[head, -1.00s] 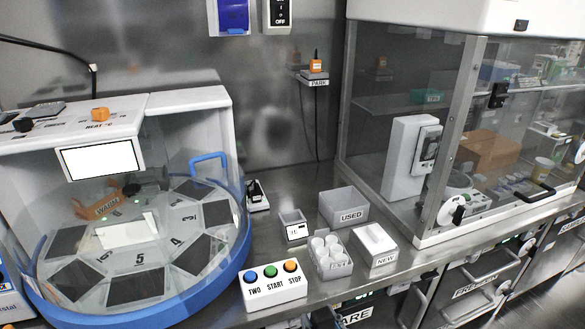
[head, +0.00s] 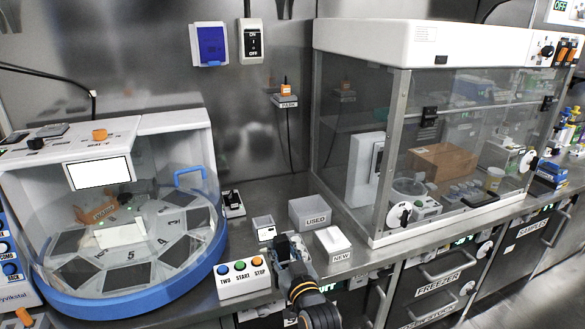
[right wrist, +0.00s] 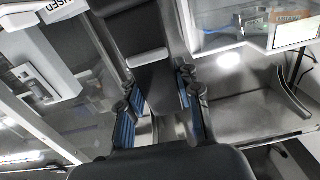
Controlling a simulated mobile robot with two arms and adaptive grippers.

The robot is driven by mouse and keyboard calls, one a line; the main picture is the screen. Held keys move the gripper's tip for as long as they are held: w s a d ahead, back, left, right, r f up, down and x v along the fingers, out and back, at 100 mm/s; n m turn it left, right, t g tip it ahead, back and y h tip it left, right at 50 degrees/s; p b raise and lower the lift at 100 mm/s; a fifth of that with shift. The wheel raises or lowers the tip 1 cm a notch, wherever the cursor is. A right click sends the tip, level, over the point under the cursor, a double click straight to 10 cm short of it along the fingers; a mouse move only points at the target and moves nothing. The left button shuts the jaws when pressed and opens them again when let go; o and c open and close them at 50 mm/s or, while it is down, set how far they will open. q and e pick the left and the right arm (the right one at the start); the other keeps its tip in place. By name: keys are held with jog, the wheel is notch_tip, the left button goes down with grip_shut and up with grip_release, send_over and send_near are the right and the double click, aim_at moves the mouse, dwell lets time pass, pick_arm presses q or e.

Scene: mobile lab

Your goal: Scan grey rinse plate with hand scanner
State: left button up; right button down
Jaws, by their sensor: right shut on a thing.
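My right gripper (head: 290,262) reaches in from the bottom of the head view, above the bench front beside the button box. In the right wrist view its blue-padded fingers (right wrist: 158,112) are shut on a dark, long device (right wrist: 148,62) with a pale grey band. This may be the hand scanner, but I cannot tell for sure. An orange-topped device (head: 286,88) with a cable sits on a labelled wall ledge. I cannot clearly pick out the grey rinse plate; a pale plate (head: 120,235) and several dark grey panels lie in the round carousel (head: 150,298). My left gripper is not in view.
The button box (head: 243,281), a small grey bin (head: 264,228), the USED bin (head: 309,213) and the NEW box (head: 332,243) stand close around my right arm. A glass cabinet (head: 440,150) is at right. A small black device (head: 233,204) stands beside the carousel.

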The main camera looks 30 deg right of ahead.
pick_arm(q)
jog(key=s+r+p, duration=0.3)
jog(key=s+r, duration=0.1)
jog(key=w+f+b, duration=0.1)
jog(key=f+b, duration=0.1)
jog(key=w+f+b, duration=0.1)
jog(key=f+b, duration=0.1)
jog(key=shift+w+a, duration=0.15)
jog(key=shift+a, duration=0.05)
pick_arm(e)
jog(key=w+d+r+m+g+h, duration=0.1)
jog(key=w+d+r+m+h, duration=0.1)
jog(key=w+d+r, duration=0.5)
jog(key=w+d+h, duration=0.1)
jog(key=w+d, duration=0.2)
jog(key=shift+w+d+r, duration=0.25)
jog(key=shift+w+r, duration=0.05)
jog(key=shift+r, duration=0.05)
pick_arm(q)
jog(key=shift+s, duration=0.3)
